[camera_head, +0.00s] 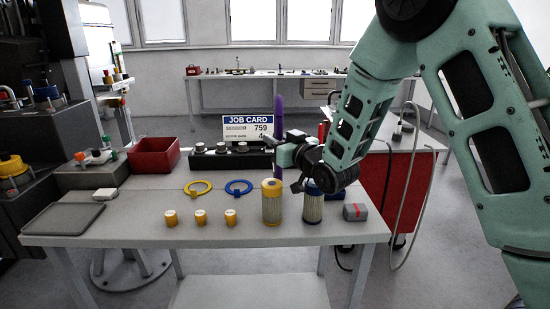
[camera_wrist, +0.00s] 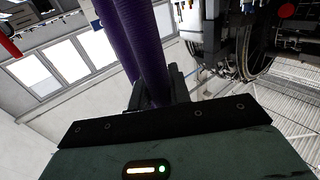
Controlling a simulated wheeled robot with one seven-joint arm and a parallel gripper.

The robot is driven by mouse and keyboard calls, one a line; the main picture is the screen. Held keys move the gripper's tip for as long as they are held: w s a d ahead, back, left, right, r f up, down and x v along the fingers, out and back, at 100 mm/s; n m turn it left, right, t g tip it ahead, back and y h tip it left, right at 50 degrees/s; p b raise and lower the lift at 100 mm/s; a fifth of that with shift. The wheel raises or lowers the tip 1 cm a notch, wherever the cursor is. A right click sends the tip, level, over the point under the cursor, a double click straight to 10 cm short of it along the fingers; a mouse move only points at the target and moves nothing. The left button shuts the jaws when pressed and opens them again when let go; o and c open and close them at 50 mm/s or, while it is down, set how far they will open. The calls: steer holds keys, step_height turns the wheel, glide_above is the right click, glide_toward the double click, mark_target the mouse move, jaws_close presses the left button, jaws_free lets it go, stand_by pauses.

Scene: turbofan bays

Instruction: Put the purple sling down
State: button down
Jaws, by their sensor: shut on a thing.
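The purple sling (camera_head: 279,100) hangs upright above the back part of the bench, beside the job card. In the wrist view the sling (camera_wrist: 142,45) runs as two ribbed purple strands down into the jaws. My gripper (camera_head: 280,158) is shut on the sling and reaches in from the right. In the wrist view its fingers (camera_wrist: 155,95) close around the strands. The sling's lower part is partly hidden by my gripper, and I cannot tell whether it touches the bench.
The grey bench (camera_head: 150,222) holds a yellow ring (camera_head: 198,188), a blue ring (camera_head: 239,187), several yellow caps, a yellow filter (camera_head: 271,203), a blue filter (camera_head: 313,208) and a grey box (camera_head: 355,212). A red bin (camera_head: 154,156) and job card (camera_head: 248,128) stand behind.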

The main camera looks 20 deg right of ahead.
steer(key=shift+f+p, duration=0.3)
steer(key=shift+f, duration=1.7)
steer(key=shift+f, duration=0.1)
steer(key=shift+f, duration=0.15)
steer(key=c, duration=1.3)
jaws_free()
